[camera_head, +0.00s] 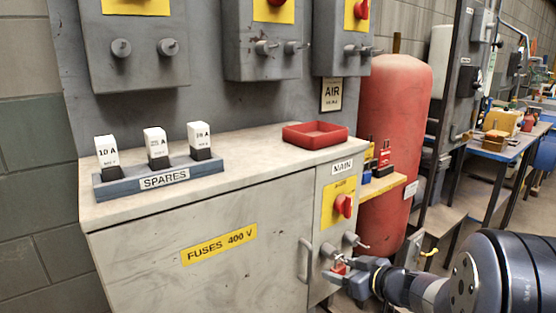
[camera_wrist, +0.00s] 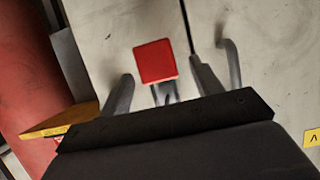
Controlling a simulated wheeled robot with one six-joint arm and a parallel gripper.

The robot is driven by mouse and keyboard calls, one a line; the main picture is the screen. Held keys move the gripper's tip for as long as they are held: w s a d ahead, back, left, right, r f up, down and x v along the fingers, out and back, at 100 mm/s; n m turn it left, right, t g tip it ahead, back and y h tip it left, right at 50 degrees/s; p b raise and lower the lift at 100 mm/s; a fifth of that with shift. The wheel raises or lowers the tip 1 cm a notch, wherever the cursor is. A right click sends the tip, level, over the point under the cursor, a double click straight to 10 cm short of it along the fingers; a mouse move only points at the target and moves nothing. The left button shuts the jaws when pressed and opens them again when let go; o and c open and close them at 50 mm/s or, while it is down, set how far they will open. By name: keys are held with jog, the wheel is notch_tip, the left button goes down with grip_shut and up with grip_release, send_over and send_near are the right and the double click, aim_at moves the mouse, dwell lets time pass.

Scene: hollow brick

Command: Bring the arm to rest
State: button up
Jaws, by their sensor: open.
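My gripper (camera_head: 348,274) is in front of the grey fuse cabinet's door, low at its right end. It is open. In the wrist view its two fingers (camera_wrist: 160,70) stand apart on either side of a red padlock (camera_wrist: 155,62), with gaps showing on both sides. Part of the padlock (camera_head: 338,268) shows at the fingertips in the head view, just below the grey lugs under the MAIN switch (camera_head: 344,206). Its shackle shows only in part, so I cannot tell how it engages the lugs.
The fuse cabinet (camera_head: 200,285) has a door handle (camera_head: 304,259) left of my gripper. A red tank (camera_head: 395,125) and a small wooden shelf (camera_head: 386,187) with padlocks stand to the right. On top are a red tray (camera_head: 315,139) and the spares rack (camera_head: 160,181).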

jog(key=b+x, duration=0.1)
jog(key=x, duration=0.3)
jog(key=shift+s+f, duration=0.1)
jog(key=shift+s, duration=0.05)
jog(key=shift+s+d+b, duration=0.2)
jog(key=shift+d+b, duration=0.05)
jog(key=shift+b, duration=0.35)
jog(key=shift+s+d+r+p, duration=0.65)
jog(key=shift+s+r+p, duration=0.15)
jog(key=shift+s+r, duration=0.2)
jog(key=s+d+p, duration=0.4)
jog(key=s, duration=0.2)
notch_tip(320, 180, up, 6)
jog(key=w+a+p, duration=0.2)
jog(key=p, duration=0.9)
jog(key=shift+w, duration=0.25)
jog(key=shift+r, duration=0.15)
jog(key=shift+a, duration=0.15)
